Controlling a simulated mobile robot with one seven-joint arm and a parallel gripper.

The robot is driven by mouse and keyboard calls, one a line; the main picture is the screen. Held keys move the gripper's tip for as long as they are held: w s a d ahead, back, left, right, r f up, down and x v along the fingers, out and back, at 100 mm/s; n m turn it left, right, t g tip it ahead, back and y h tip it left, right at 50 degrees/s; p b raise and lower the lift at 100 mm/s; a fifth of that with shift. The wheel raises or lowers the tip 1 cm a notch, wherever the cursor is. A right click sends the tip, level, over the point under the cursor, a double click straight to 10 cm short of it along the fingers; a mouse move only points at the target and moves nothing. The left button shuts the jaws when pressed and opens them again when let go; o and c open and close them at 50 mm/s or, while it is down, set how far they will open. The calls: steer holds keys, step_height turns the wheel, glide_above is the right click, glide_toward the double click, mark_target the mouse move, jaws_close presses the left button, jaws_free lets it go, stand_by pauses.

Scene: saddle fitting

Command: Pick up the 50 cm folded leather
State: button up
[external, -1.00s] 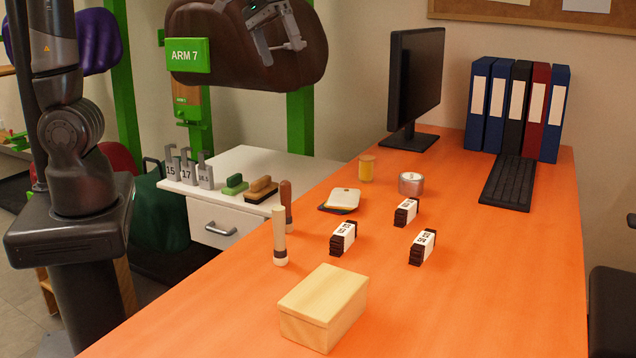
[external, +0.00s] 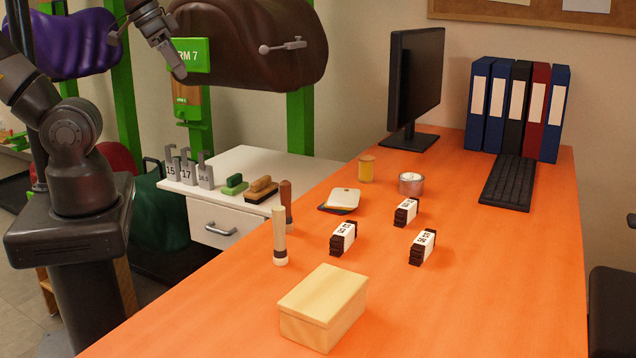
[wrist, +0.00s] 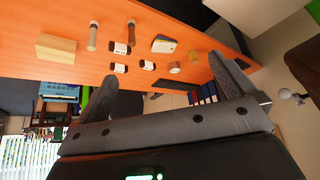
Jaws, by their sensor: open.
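Three small dark-brown folded leather bundles with white number bands stand on the orange desk: a left one (external: 343,238), a far one (external: 406,211) and a right one (external: 422,246). I cannot read surely which band says 50. The bundles also show in the wrist view, one upper left (wrist: 122,47), one below it (wrist: 118,68) and one to the right (wrist: 147,65). My gripper (external: 178,72) is raised left of the desk, near the green stand sign, far from the bundles. In the wrist view my gripper (wrist: 162,70) has its fingers wide apart with nothing held.
A wooden box (external: 322,308) and a pale-handled tool (external: 279,236) stand at the desk's near left. Pads (external: 340,200), a round tin (external: 411,184) and a monitor (external: 415,85) are behind. A brown saddle (external: 255,45) hangs beside my gripper. The desk's right front is clear.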

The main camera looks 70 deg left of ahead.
steer(key=shift+w, duration=0.15)
steer(key=n+g+h, duration=0.3)
steer(key=n, duration=2.3)
glide_above(423, 237)
steer(key=s+a, duration=0.3)
step_height(423, 237, down, 23)
steer(key=x, duration=0.6)
steer(key=shift+w, duration=0.1)
steer(key=shift+w+x, duration=0.15)
steer(key=shift+x, duration=1.2)
steer(key=shift+w+x, duration=0.15)
steer(key=shift+x, duration=1.2)
steer(key=shift+d+r, duration=0.1)
steer(key=shift+d, duration=0.05)
